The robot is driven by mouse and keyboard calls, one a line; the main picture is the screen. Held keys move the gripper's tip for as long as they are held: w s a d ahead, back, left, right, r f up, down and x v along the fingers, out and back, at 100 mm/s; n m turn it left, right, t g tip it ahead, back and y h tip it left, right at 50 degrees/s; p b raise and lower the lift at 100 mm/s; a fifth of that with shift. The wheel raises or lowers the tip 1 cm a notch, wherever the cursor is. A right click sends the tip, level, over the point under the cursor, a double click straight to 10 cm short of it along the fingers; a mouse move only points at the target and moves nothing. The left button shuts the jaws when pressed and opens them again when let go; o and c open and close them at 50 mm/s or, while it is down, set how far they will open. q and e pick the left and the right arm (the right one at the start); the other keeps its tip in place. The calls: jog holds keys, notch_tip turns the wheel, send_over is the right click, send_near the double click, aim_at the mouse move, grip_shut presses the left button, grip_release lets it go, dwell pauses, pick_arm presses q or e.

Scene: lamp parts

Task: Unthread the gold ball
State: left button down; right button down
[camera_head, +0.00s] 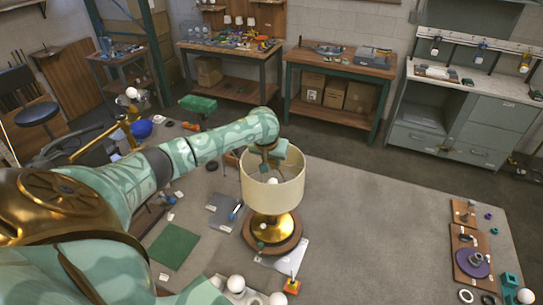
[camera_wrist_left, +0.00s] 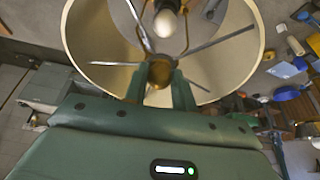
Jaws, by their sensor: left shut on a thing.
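The lamp stands upright, with a cream shade (camera_head: 272,195) over a round gold base (camera_head: 274,228) on a wooden disc (camera_head: 290,243). My left gripper (camera_wrist_left: 160,84) reaches down from above to the top centre of the shade. In the left wrist view its two fingers are shut on the gold ball (camera_wrist_left: 158,73), where the shade's metal spokes meet. A white bulb (camera_wrist_left: 165,22) shows inside the shade (camera_wrist_left: 92,35). In the head view the ball is hidden by my left gripper (camera_head: 268,164). My right gripper is not in view.
The lamp stands on a large grey table (camera_head: 375,235). A green mat (camera_head: 174,246) and a dark grey mat (camera_head: 224,212) lie left of it. Wooden boards with small parts (camera_head: 472,262) lie at the right edge. The table between is clear.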

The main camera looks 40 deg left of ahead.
pick_arm(q)
jog(key=shift+r+n+y+p, duration=0.15)
jog(key=shift+n+y+p, duration=0.15)
jog(key=shift+n+p, duration=0.65)
jog(key=shift+w+d+n, duration=0.15)
jog(key=shift+d+n, duration=0.05)
jog(key=shift+n, duration=0.35)
jog(key=shift+n+g+y, duration=0.6)
jog(key=shift+n, duration=0.8)
jog(key=n, duration=0.1)
jog(key=n+g, duration=0.1)
jog(key=n, duration=0.1)
jog(key=shift+w+d, duration=0.2)
jog(key=n, duration=0.2)
jog(key=n+g+y, duration=0.1)
jog(key=shift+w+n+g, duration=0.15)
jog(key=shift+n+g, duration=0.15)
jog(key=shift+n, duration=0.1)
jog(key=shift+a, duration=0.1)
